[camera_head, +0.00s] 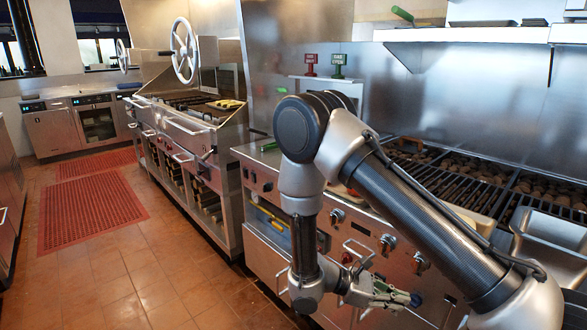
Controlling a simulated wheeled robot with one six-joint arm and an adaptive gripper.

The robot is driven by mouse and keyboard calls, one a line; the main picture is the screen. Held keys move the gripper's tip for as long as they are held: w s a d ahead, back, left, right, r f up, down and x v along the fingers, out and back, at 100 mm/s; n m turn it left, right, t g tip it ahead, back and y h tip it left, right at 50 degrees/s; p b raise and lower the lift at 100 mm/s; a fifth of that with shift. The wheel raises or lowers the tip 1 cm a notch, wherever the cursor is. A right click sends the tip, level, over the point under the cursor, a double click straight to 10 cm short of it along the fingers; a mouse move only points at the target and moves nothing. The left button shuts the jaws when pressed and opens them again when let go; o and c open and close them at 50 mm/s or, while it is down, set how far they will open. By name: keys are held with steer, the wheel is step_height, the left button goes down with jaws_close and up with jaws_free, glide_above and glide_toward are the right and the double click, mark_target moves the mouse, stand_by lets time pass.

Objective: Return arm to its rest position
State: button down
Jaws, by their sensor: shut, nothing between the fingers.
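My arm crosses the right half of the head view, folded with its elbow up and its forearm hanging down. My gripper (405,299) is at the lower middle, in front of the grill's steel front panel (262,215). It is shut and holds nothing. My arm hides part of the grill front and some knobs.
The char grill (450,185) has black grates over dark briquettes. A steel pan (550,235) stands at the right edge. A shelf (470,33) hangs above. A range (185,130) with handwheels (184,50) stands left. The tiled floor (115,265) and red mats (88,208) are clear.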

steer(key=s+d+r+m+t+y, duration=0.2)
steer(key=s+d+r+m+y, duration=0.1)
steer(key=r, duration=0.8)
steer(key=s+d+r+m+t+y, duration=0.2)
steer(key=s+d+r+m+y, duration=0.2)
steer(key=r, duration=0.7)
steer(key=s+d+r+m+t+y, duration=0.2)
steer(key=s+r+m+y, duration=0.3)
steer(key=r, duration=0.6)
steer(key=d+m+y, duration=0.1)
steer(key=m+y, duration=0.1)
steer(key=m, duration=0.1)
steer(key=shift+s+d+r+m, duration=0.15)
steer(key=shift+d+r+m, duration=0.05)
steer(key=shift+r+m, duration=0.2)
